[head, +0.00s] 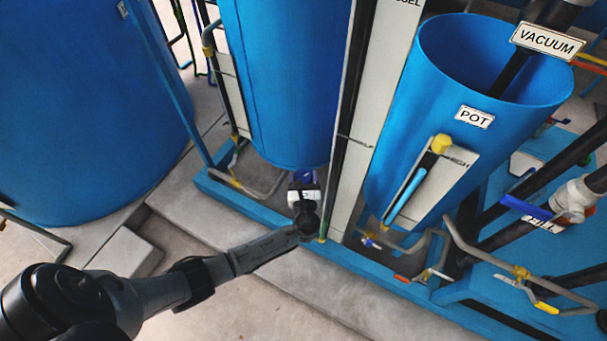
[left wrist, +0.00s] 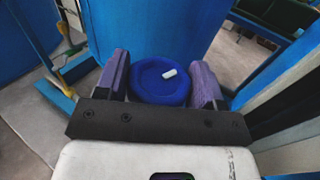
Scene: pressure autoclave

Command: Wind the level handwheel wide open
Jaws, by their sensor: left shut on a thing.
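The round blue handwheel (left wrist: 150,88) shows in the left wrist view, with a small white mark on its face near the upper right. My left gripper (left wrist: 159,72) is shut on it, with one purple finger on each side of the rim. In the head view my left gripper (head: 304,183) reaches in below the middle blue vessel (head: 282,80), close to the blue base rail. There the gripper mostly hides the handwheel. I cannot see how far the wheel is turned. My right gripper is in neither view.
The open blue pot (head: 405,125), labelled POT, stands to the right with a level gauge. A tall white board (head: 375,75) stands just right of my gripper. Pipes and several yellow-jointed tubes crowd the right. A large blue tank (head: 80,110) is at left. Floor in front is clear.

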